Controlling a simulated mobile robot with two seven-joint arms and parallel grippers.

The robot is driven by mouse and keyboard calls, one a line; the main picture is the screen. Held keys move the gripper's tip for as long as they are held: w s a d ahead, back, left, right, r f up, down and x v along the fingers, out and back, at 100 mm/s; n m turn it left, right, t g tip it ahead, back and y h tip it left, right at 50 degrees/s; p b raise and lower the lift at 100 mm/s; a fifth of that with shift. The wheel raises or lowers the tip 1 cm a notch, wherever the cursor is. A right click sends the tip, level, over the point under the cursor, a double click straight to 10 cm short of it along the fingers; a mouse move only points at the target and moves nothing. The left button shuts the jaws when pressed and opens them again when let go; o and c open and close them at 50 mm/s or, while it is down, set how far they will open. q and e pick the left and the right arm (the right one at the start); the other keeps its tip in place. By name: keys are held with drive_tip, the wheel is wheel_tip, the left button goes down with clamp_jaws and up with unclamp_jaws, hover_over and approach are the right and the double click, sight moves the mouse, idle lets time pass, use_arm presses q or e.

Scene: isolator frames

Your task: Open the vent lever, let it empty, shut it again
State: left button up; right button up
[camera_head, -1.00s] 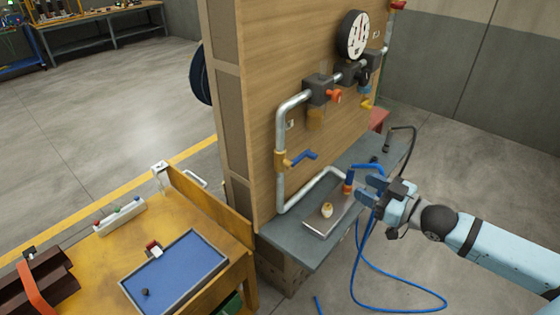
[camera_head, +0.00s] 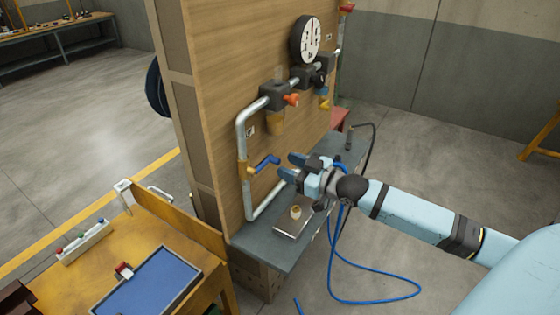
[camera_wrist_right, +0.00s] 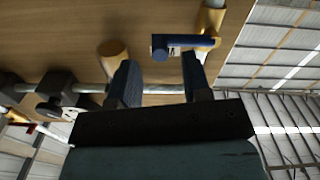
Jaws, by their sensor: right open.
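The vent lever (camera_head: 267,161) appears to be the blue handle on a brass valve (camera_head: 243,169), low on the grey pipe (camera_head: 242,135) fixed to the wooden panel. The handle sticks out sideways to the right, across the pipe. My right gripper (camera_head: 287,166) is open and empty, just right of the lever's end. In the right wrist view the blue lever (camera_wrist_right: 185,42) lies beyond the open fingertips (camera_wrist_right: 158,72), nearer the right finger, with no clear contact. My left gripper is not in view.
A metal tray (camera_head: 287,233) holding a small pale cup-like object (camera_head: 295,211) sits on the grey bench (camera_head: 262,242), partly hidden by my gripper. Above are an orange-red handle (camera_head: 291,99) and a round gauge (camera_head: 305,39). A blue hose (camera_head: 332,285) hangs below my arm.

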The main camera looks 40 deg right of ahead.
sight(280, 160)
drive_tip(key=shift+x, duration=1.65)
drive_tip(key=shift+s, duration=0.1)
drive_tip(key=shift+c, duration=0.3)
clamp_jaws()
